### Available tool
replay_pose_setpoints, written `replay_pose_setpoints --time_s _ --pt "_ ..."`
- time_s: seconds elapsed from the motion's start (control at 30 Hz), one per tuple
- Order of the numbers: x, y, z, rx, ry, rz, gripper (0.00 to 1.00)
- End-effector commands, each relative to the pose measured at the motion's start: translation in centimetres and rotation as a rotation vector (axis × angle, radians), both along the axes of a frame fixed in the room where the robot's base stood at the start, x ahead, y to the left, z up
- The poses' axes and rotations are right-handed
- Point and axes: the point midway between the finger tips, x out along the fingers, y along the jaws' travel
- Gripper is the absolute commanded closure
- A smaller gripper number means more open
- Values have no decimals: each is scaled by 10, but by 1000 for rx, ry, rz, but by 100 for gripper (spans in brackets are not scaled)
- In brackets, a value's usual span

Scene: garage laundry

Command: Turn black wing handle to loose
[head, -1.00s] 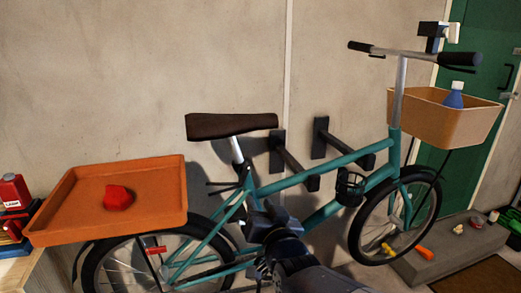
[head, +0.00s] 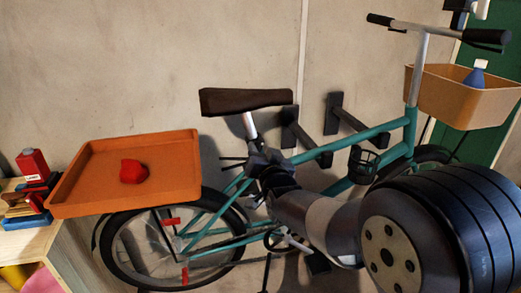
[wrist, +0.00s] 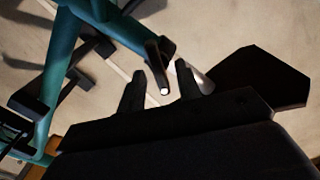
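The black wing handle (wrist: 155,62) is a short dark lever at the bicycle's seat clamp, with a pale end, in the wrist view. In the head view a thin dark lever (head: 233,159) sticks out left of the silver seat post (head: 250,124). My gripper (wrist: 161,86) is open, and the handle's end appears between its two fingertips, with gaps on both sides. I cannot tell whether either finger touches it. In the head view my gripper (head: 260,158) is just below the seat post and hides much of the clamp.
The brown saddle (head: 246,100) is just above my gripper. The teal frame (head: 395,138) and black wall brackets (head: 350,118) lie close to the right. An orange tray (head: 75,190) with a red lump (head: 133,171) sits over the rear wheel. A tan basket (head: 462,98) is at the front.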

Motion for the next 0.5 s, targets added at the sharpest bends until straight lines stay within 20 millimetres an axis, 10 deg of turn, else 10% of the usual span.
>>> replay_pose_setpoints --time_s 0.5 --pt "4 1 0 -1 0 0 79"
